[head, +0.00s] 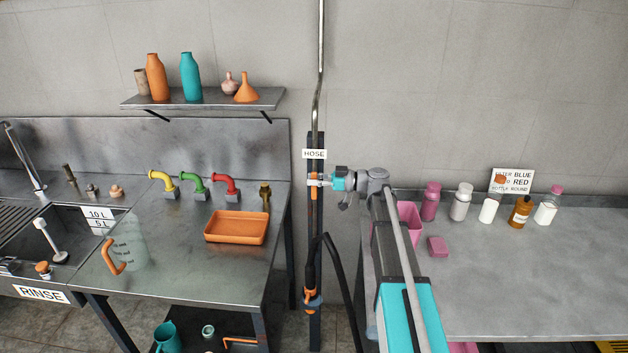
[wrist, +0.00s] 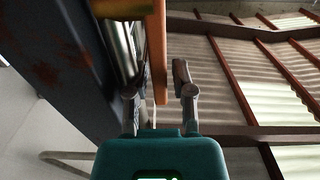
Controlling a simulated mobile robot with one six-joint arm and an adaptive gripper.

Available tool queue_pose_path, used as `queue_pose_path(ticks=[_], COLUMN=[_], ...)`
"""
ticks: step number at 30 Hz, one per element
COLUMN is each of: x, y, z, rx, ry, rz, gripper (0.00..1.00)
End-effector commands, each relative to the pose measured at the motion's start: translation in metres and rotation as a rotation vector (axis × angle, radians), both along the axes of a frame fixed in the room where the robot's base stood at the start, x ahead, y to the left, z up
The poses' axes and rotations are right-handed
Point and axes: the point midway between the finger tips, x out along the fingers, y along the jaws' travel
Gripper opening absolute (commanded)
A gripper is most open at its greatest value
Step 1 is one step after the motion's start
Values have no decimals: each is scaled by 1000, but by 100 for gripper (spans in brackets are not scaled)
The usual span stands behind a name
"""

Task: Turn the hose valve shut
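The hose valve's orange lever (head: 314,188) hangs upright on the hose pipe, just below the HOSE label (head: 314,154). My gripper (head: 318,183) reaches in from the right at the lever's height. In the wrist view the orange lever (wrist: 157,55) shows between the lines of my two fingers, beside the metal pipe (wrist: 121,45). My gripper (wrist: 157,85) is open there, with gaps seen on both sides of the lever. I cannot tell how deep the lever lies between the fingertips, or whether either finger touches it.
A dark post (head: 315,250) carries the pipe, and a black hose (head: 343,285) hangs with an orange-collared nozzle (head: 312,298). The sink bench (head: 180,270) with an orange tray (head: 236,227) stands left. The right bench (head: 540,280) holds bottles and a pink bin (head: 409,219).

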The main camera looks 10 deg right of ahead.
Motion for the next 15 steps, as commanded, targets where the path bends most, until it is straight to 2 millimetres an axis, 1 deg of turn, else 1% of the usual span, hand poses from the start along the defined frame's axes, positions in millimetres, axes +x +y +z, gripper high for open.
queue_pose_path(ticks=[9,14,15], x=[0,0,0], y=[1,1,1], z=[0,0,0], rx=[0,0,0], ry=[0,0,0], rz=[-1,-1,-1], gripper=[31,2,0])
